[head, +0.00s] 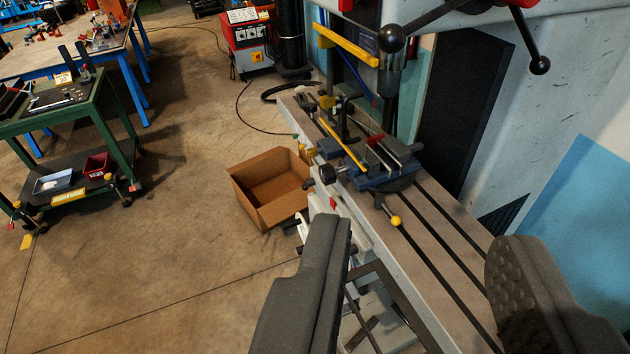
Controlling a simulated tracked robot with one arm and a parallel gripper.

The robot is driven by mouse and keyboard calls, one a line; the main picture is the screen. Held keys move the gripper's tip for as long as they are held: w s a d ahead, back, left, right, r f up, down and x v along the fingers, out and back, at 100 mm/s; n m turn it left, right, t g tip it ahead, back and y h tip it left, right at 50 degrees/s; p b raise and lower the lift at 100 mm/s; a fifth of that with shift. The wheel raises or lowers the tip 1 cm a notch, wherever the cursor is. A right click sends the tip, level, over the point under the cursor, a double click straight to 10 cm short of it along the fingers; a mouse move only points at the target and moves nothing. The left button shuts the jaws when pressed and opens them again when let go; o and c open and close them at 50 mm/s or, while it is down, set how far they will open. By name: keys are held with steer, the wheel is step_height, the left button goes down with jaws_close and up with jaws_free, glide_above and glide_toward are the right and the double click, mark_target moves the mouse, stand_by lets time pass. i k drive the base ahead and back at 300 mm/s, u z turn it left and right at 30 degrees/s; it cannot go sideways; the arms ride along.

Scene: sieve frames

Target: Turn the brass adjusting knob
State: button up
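My gripper (420,238) is open, with its two dark grey fingers wide apart and nothing held between them. Beyond the fingertips is the machine table (436,262), a long grey slotted bed. A blue vise (382,178) is mounted on it. A round yellow, brass-like knob (395,221) sits at the end of a short dark lever at the vise's near side, and shows between the fingers. A smaller yellow-brass piece (308,153) is at the table's left edge. I cannot tell for certain which is the adjusting knob. Neither finger appears to touch either one.
An open cardboard box (270,188) is on the floor left of the machine. A black-ball-ended handle (392,39) hangs above the vise. A green cart (70,125) and a red-and-white unit (247,42) are farther off. The floor at lower left is mostly clear.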

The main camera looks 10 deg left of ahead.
mark_target(312, 152)
steer(key=u, duration=0.35)
steer(key=i, duration=1.05)
steer(key=z, duration=0.35)
